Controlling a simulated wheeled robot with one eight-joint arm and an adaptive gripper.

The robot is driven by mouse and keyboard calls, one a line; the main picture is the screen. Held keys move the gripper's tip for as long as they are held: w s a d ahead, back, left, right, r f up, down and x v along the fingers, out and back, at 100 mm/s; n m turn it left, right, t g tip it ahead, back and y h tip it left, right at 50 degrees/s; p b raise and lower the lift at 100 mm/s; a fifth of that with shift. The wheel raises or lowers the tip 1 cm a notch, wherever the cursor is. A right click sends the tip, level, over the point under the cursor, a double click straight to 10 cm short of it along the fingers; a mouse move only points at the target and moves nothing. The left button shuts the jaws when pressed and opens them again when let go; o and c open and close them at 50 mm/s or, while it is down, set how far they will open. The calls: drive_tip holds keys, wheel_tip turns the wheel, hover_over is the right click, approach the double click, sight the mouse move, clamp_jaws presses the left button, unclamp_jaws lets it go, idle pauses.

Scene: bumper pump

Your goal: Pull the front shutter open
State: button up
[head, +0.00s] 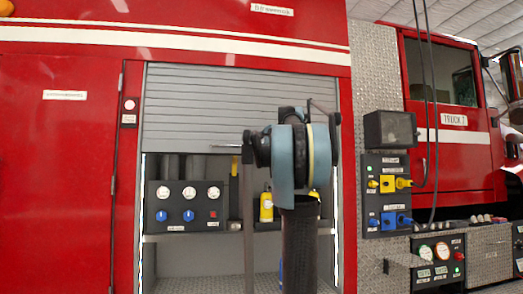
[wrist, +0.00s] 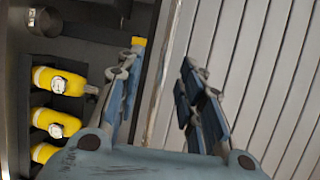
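The grey slatted shutter (head: 195,105) is part way up in the red truck's side, with the lower compartment open below its bottom edge. In the wrist view, the shutter's slats (wrist: 285,70) fill the right side, and its pale bottom rail (wrist: 167,75) runs between my fingers. My gripper (wrist: 163,60) is open, one finger on each side of the rail; I cannot tell whether either finger touches it. In the head view, my wrist and arm cover the right part of the shutter's lower edge and hide the fingers.
The compartment holds a gauge panel (head: 188,207) with blue knobs. Yellow bottles (wrist: 58,80) stand inside it, one also visible in the head view (head: 266,207).

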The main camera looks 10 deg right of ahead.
drive_tip(key=s+f+n+g, duration=0.1)
drive_tip(key=s+f, duration=0.1)
drive_tip(key=s, duration=0.6)
drive_tip(key=shift+d, duration=0.3)
drive_tip(key=shift+s+f, duration=0.1)
